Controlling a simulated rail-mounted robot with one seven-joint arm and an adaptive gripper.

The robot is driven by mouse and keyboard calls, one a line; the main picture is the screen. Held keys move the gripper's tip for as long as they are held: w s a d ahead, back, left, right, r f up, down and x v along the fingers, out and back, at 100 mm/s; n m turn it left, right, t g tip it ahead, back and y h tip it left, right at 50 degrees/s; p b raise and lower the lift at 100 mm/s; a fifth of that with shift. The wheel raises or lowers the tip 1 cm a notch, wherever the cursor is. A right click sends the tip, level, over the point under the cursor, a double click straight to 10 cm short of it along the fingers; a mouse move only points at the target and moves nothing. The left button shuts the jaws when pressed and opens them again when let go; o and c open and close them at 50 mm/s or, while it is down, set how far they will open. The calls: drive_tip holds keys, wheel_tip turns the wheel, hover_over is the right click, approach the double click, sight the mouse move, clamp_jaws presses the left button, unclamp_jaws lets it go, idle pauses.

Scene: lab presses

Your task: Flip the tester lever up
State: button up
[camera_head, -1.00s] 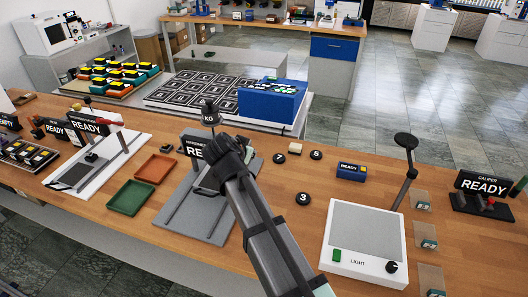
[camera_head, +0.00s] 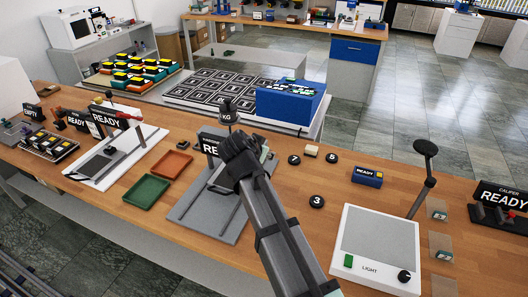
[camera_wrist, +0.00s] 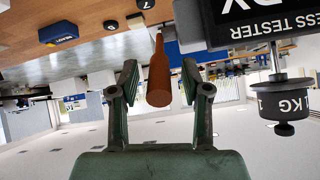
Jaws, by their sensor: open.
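The hardness tester (camera_head: 190,216) is a grey-based stand with a black READY sign (camera_head: 208,146) and a 1 KG weight (camera_head: 228,113) on top. My gripper (camera_head: 243,150) is in front of the tester's right part and hides much of it. In the wrist view, the lever (camera_wrist: 158,82) is a reddish-brown tapered handle showing between the two open fingers of my gripper (camera_wrist: 158,84). I cannot tell whether either finger touches it. The tester's sign (camera_wrist: 236,20) and the weight (camera_wrist: 284,100) are close to the right of the fingers there.
Green (camera_head: 147,190) and orange (camera_head: 171,163) trays lie left of the tester. A light box (camera_head: 379,245) is at the right, with a blue READY block (camera_head: 366,177) behind it. Black numbered discs (camera_head: 317,201) lie on the wood between.

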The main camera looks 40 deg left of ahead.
drive_tip(key=v, duration=1.1)
